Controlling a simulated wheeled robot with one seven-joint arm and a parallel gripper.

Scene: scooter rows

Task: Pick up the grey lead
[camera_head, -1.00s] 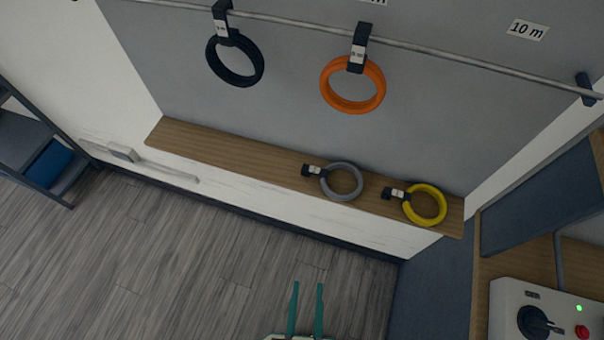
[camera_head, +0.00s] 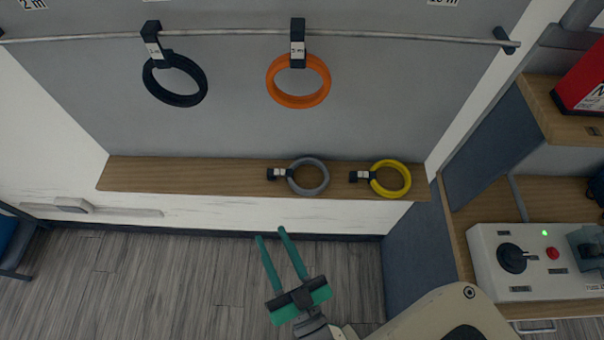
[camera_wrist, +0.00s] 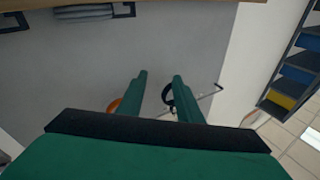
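The grey lead (camera_head: 322,187) is a coiled ring lying on the wooden ledge (camera_head: 150,176), with a dark labelled clip at its left. It also shows edge-on at the top of the wrist view (camera_wrist: 85,13), partly cut off, where the scene appears upside down. My gripper (camera_head: 271,234) has two green fingers spread apart with nothing between them. In the head view it appears below the ledge and slightly left of the grey lead, apart from it. The fingers (camera_wrist: 159,75) are also apart in the wrist view.
A yellow lead (camera_head: 406,180) lies on the ledge, right of the grey one. A black lead (camera_head: 202,88) and an orange lead (camera_head: 324,88) hang from the rail (camera_head: 380,36) above. A control box (camera_head: 490,275) stands on the wooden bench at right.

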